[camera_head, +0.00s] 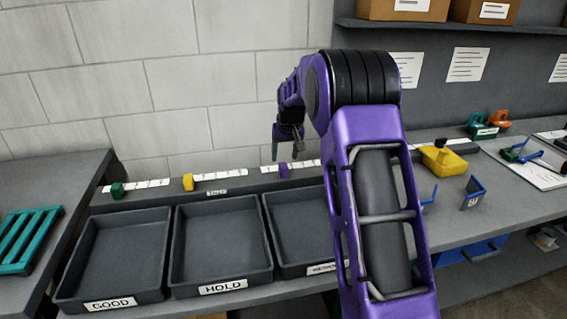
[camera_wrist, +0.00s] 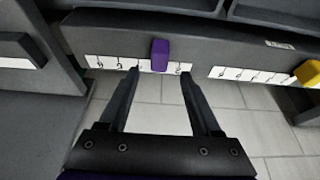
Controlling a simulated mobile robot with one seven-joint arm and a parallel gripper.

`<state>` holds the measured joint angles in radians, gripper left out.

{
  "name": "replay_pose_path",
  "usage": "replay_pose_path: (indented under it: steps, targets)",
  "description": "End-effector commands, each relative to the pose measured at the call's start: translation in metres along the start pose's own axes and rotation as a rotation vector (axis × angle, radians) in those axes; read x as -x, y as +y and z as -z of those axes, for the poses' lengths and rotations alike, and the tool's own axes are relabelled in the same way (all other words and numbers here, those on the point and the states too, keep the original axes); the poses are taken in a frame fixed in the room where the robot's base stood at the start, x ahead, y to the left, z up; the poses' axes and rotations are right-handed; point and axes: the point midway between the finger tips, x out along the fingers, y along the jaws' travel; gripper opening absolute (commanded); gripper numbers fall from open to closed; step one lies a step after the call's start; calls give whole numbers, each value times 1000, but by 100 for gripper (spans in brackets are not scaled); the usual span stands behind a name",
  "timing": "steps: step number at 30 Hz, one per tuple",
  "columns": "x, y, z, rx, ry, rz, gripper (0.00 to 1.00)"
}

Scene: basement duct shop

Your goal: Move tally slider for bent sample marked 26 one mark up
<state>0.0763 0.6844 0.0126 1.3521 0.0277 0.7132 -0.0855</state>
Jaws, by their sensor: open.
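The tally rail (camera_head: 150,192) runs behind the trays with white marked strips. It carries a green slider (camera_head: 117,190), a yellow slider (camera_head: 188,182) and a purple slider (camera_head: 283,169). My gripper (camera_head: 288,155) is open and empty above the rail near the purple slider. In the wrist view, the purple slider (camera_wrist: 160,55) lies just beyond and between the open fingertips (camera_wrist: 159,72), apart from both. The yellow slider (camera_wrist: 308,73) is at the right edge. A blue-grey bent piece (camera_head: 474,192) with a small label stands on the bench; its number is too small to read.
Trays labelled GOOD (camera_head: 112,258) and HOLD (camera_head: 222,242) stand left of a third tray (camera_head: 295,228), partly hidden by my arm. A yellow block-like fixture (camera_head: 443,161), another blue piece (camera_head: 430,197) and a clipboard (camera_head: 525,168) are at right. A teal rack (camera_head: 28,238) lies left.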

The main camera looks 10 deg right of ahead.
Motion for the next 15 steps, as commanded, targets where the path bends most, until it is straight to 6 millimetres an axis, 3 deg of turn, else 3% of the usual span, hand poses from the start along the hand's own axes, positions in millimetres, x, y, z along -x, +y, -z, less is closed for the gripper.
replay_pose_path:
  steps: [1, 6, 15]
  targets:
    - [16, 0, 2, 0, 5, 0, 65]
    - [57, 0, 1, 0, 4, 0, 65]
    - [102, 0, 0, 0, 1, 0, 65]
